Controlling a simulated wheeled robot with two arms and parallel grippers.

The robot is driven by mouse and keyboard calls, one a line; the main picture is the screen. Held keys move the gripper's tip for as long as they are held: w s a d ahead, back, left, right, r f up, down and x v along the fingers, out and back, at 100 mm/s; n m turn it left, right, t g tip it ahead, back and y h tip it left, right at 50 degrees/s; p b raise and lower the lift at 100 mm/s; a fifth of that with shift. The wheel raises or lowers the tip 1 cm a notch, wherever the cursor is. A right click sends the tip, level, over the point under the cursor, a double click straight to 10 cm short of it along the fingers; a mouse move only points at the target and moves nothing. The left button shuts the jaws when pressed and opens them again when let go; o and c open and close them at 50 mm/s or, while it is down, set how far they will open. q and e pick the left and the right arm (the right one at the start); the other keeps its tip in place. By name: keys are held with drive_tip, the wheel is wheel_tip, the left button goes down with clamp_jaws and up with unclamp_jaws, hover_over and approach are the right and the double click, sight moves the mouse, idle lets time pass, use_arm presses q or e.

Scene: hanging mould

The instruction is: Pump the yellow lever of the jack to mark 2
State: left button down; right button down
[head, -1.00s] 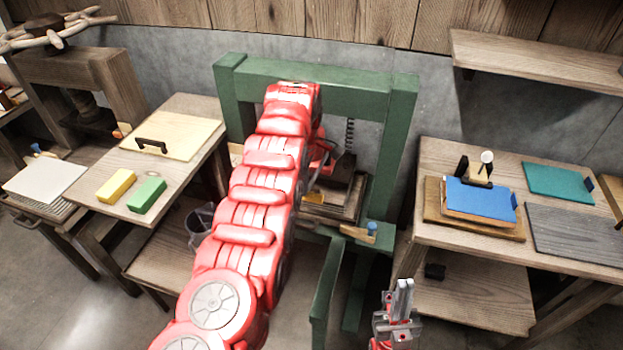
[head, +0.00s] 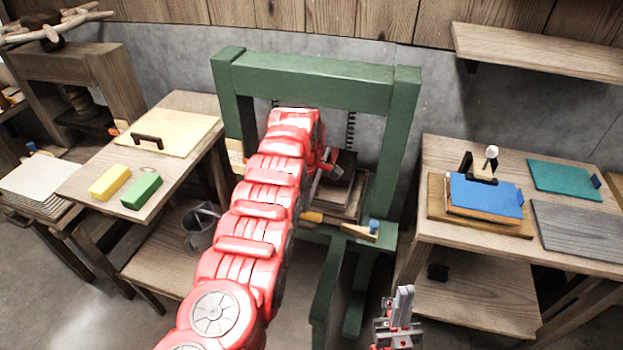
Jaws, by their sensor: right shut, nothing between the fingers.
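The green press frame (head: 310,78) stands at the centre against the wall, with a dark block and wooden boards (head: 345,197) inside it. A short yellow piece (head: 312,217), apparently the end of the jack's yellow lever, shows just right of my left arm. The rest of the jack and any marks are hidden behind that arm. My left gripper (head: 328,167) is partly visible inside the frame, above the yellow piece. Its fingertips are too hidden to show whether it is open or touching the lever. My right gripper (head: 403,302) is shut and empty at the lower right, in front of the press.
A wooden wedge with a blue knob (head: 362,231) sits on the press's right ledge. The left table holds a yellow block (head: 110,182), a green block (head: 142,191) and a handled board (head: 172,135). The right table holds a blue board (head: 486,196) and other plates. A bucket (head: 200,228) stands below.

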sight(304, 216)
use_arm(q)
wheel_tip(304, 216, down, 5)
drive_tip(key=b, duration=0.3)
drive_tip(key=shift+f, duration=0.15)
drive_tip(key=shift+r+p, duration=0.35)
drive_tip(key=shift+r, duration=0.15)
wheel_tip(304, 216, up, 6)
drive_tip(key=p, duration=0.3)
drive_tip(key=shift+f, duration=0.25)
wheel_tip(304, 216, up, 8)
drive_tip(key=p, duration=0.1)
drive_tip(key=shift+f, duration=0.25)
